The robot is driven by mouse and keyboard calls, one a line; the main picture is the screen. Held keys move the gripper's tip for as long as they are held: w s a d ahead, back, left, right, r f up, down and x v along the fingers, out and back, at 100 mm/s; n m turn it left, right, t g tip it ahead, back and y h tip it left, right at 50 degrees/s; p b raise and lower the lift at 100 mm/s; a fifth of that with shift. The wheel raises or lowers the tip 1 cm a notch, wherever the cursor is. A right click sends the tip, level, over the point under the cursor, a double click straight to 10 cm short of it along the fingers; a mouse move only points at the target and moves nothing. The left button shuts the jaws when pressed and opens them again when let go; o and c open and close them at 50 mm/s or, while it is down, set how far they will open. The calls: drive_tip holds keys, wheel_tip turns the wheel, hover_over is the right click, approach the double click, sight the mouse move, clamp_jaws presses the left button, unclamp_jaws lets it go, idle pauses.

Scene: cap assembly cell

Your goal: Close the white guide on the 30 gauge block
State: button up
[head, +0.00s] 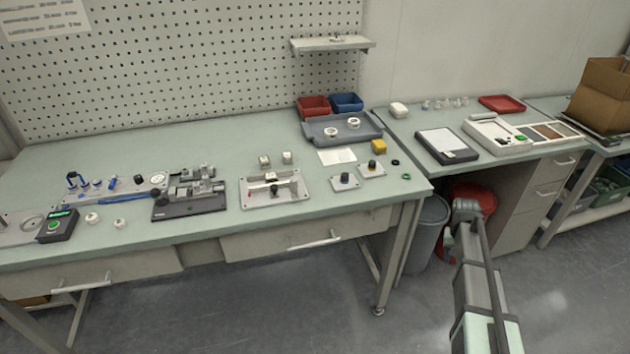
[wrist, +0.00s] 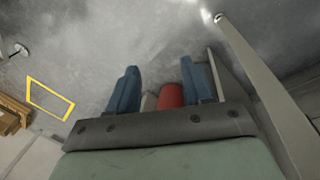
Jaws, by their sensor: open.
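My gripper (wrist: 160,75) shows in the wrist view with its two blue fingers spread wide apart and nothing held between them. It points down at the grey floor, away from the benchtop. In the head view my arm is at the lower right, in front of the bench. I cannot read a 30 mark or pick out the gauge block and its white guide for certain. Two small light blocks with dark knobs, a left one (head: 345,182) and a right one (head: 372,169), stand at the bench's right. Two small white pieces (head: 264,160) (head: 288,157) stand behind a pale fixture (head: 275,189).
The green bench (head: 330,210) carries a dark clamp device (head: 190,192), a grey tray (head: 318,131) with white rings, and red (head: 313,106) and blue (head: 346,102) bins. A red bin (wrist: 170,95) stands on the floor beyond my fingers. A side bench holds a scale-like device (head: 497,133).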

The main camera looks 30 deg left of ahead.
drive_tip(key=w+a+r, duration=0.3)
drive_tip(key=a+r, duration=0.1)
drive_tip(key=r, duration=0.4)
drive_tip(key=w+a+r+t, duration=0.1)
drive_tip(key=w+a+r, duration=0.2)
drive_tip(key=a+r, duration=0.2)
drive_tip(key=w+a+r+t, duration=0.1)
drive_tip(key=w+a+r, duration=0.2)
drive_tip(key=r, duration=0.8)
drive_tip(key=shift+w+a+r+y, duration=0.15)
drive_tip(key=shift+w+a, duration=0.05)
drive_tip(key=shift+a, duration=0.3)
drive_tip(key=shift+w+a+r+y, duration=0.1)
drive_tip(key=shift+w+a+y, duration=0.1)
drive_tip(key=shift+a, duration=0.3)
drive_tip(key=s+a+r, duration=0.1)
drive_tip(key=s+a, duration=0.2)
drive_tip(key=a, duration=0.3)
drive_tip(key=s+a+r, duration=0.2)
drive_tip(key=a, duration=0.4)
drive_tip(key=m+g+y, duration=0.1)
drive_tip(key=m+g, duration=0.1)
drive_tip(key=g, duration=0.1)
approach(274, 186)
drive_tip(key=f, duration=0.8)
drive_tip(key=shift+s+d+f, duration=0.15)
drive_tip(key=shift+s+f, duration=0.05)
drive_tip(key=shift+f, duration=0.15)
